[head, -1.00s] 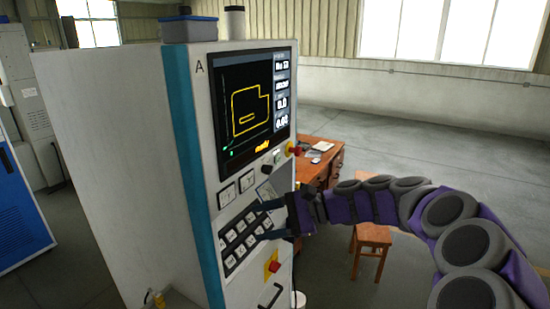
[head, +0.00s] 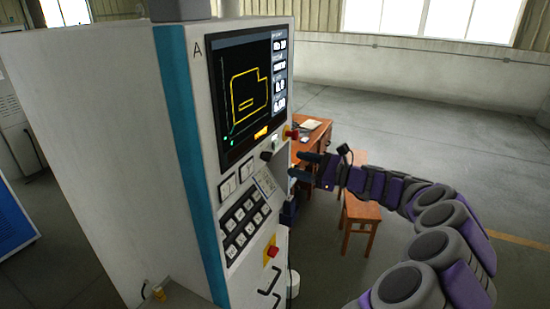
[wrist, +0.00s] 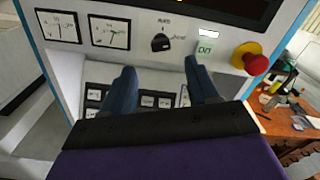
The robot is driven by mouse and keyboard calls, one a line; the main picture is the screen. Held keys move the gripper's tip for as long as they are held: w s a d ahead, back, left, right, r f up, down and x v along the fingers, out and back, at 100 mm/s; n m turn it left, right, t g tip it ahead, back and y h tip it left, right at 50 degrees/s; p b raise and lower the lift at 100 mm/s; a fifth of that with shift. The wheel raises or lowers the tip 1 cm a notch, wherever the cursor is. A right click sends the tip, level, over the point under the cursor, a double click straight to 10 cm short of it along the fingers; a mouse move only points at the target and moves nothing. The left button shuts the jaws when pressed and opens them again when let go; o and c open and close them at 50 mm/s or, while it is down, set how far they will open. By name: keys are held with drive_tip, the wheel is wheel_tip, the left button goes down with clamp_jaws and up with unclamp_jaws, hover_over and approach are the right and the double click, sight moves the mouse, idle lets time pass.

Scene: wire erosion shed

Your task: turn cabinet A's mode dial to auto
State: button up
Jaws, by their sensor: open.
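Cabinet A (head: 105,120) is a tall pale cabinet with a teal stripe and the letter A near its screen. Its mode dial (head: 266,156) is a small black knob below the screen; it also shows in the wrist view (wrist: 160,43), ahead of my fingers. Small marks sit above and to the right of the dial, too blurred to read surely. My gripper (head: 295,164) is open and empty, to the right of the dial in the head view. In the wrist view its two fingers (wrist: 160,72) lie below the dial, apart from it, with the dial roughly centred between them.
A green-lit button (wrist: 205,47) and a red emergency knob (wrist: 250,60) sit right of the dial. Two gauges (wrist: 83,29) are to its left. A keypad (head: 245,222) lies below. A wooden desk (head: 312,140) and stool (head: 362,212) stand behind my arm; the floor rightward is clear.

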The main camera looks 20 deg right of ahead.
sight(271, 157)
drive_tip(key=x, duration=0.7)
drive_tip(key=shift+w+a, duration=0.2)
drive_tip(key=shift+w, duration=0.15)
drive_tip(key=shift+w+a+r, duration=0.1)
drive_tip(key=shift+w+a, duration=0.55)
drive_tip(key=shift+a, duration=0.35)
drive_tip(key=shift+c, duration=0.5)
drive_tip(key=shift+w, duration=0.1)
drive_tip(key=shift+c, duration=1.4)
drive_tip(key=shift+d, duration=0.6)
drive_tip(key=c, duration=0.7)
drive_tip(key=shift+o, duration=0.2)
drive_tip(key=shift+a, duration=0.1)
